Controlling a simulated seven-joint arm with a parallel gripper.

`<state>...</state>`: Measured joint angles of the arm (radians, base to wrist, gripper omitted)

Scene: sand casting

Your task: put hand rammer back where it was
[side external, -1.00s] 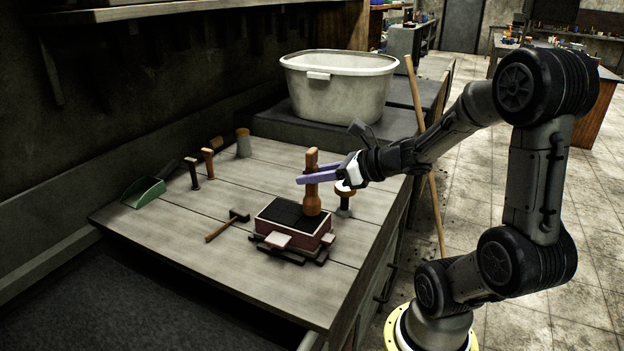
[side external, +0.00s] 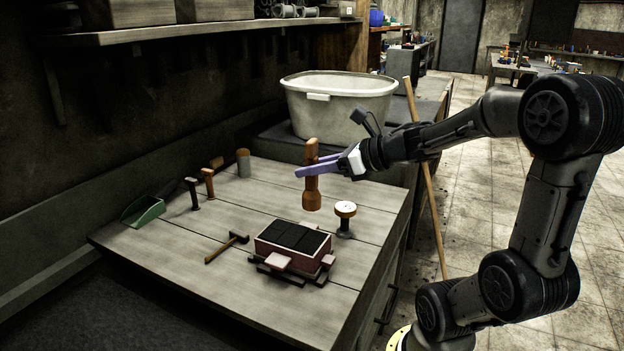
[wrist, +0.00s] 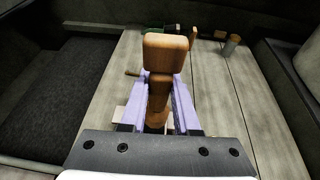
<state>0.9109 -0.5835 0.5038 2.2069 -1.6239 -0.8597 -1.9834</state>
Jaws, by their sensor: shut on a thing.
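The hand rammer (side external: 312,193) is a brown wooden tool with a thicker lower end. My gripper (side external: 312,168), with purple fingers, is shut on its upper part. The rammer hangs about upright in the air, behind the mould box (side external: 293,243) in the side view. In the wrist view the rammer's block-like top (wrist: 166,52) faces the camera between the purple fingers (wrist: 158,100). Its lower end is mostly hidden there. The mould box is reddish with dark sand in it and sits on the wooden bench (side external: 190,262).
A pale-topped tool (side external: 345,215) stands right of the rammer. A hammer (side external: 228,247) lies left of the box. Farther back are a green dustpan (side external: 143,212), two upright tools (side external: 193,194) (side external: 208,183) and a grey cylinder (side external: 243,164). A white tub (side external: 335,108) stands behind. Bare bench lies between them.

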